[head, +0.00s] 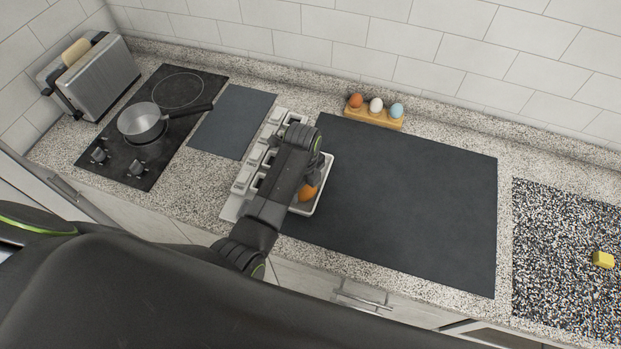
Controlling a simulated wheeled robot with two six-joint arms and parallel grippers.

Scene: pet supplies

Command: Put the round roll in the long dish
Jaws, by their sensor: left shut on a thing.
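The brown-orange round roll (307,194) shows just below the fingers of my left gripper (311,183), which is shut on it. The roll is over the pale long dish (328,172) at the left edge of the dark mat. Whether the roll touches the dish's floor cannot be told. My left gripper and wrist hide the dish's left side and part of the roll. My right gripper is not in view.
A pale rack with several slots (243,181) stands just left of the dish. A wooden holder (373,119) with three egg-shaped things stands at the back. The dark mat (410,205) is clear to the right. A pot (141,122) sits on the stove.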

